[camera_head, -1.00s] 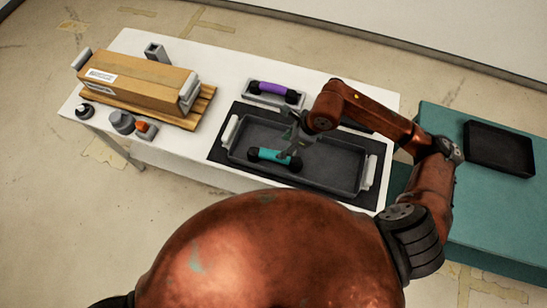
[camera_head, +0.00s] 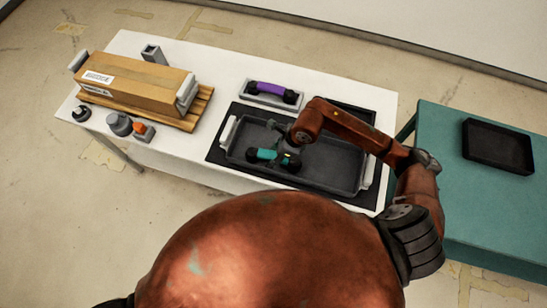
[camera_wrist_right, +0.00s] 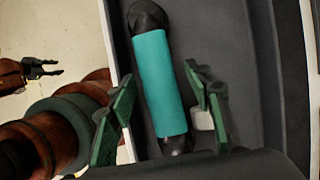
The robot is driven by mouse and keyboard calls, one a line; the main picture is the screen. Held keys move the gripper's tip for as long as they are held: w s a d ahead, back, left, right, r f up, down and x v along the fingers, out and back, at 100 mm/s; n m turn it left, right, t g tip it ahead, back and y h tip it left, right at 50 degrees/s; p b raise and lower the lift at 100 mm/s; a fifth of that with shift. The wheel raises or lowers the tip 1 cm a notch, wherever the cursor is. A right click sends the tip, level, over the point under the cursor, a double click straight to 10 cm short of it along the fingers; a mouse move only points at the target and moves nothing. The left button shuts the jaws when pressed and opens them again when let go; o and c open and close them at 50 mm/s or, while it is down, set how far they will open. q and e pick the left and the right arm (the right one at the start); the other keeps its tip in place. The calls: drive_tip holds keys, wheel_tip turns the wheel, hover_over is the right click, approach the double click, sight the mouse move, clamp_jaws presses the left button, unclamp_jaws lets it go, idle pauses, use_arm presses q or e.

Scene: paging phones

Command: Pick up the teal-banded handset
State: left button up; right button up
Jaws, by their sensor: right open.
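The teal-banded handset (camera_head: 263,155) lies in the dark grey tray (camera_head: 333,178), toward its left end. It has black rounded ends. My right gripper (camera_head: 281,151) is over it in the head view and partly covers the band. In the right wrist view the handset (camera_wrist_right: 160,82) lies lengthwise between the two parted green fingers of my right gripper (camera_wrist_right: 162,90). A gap shows on each side of the band, and the gripper is empty. My left gripper (camera_wrist_right: 43,69) shows small at the left of the right wrist view, its fingers parted and empty.
A purple-banded handset (camera_head: 272,89) sits in a grey cradle behind the tray. A cardboard box (camera_head: 135,85) lies on a wooden pallet at the left. Small knob-like items stand before it. A black tray (camera_head: 498,146) is on the teal table (camera_head: 450,205) at right.

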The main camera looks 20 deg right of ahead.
drive_tip(key=shift+f+b, duration=0.25)
drive_tip(key=shift+b, duration=0.05)
idle(0.4)
clamp_jaws()
idle(0.6)
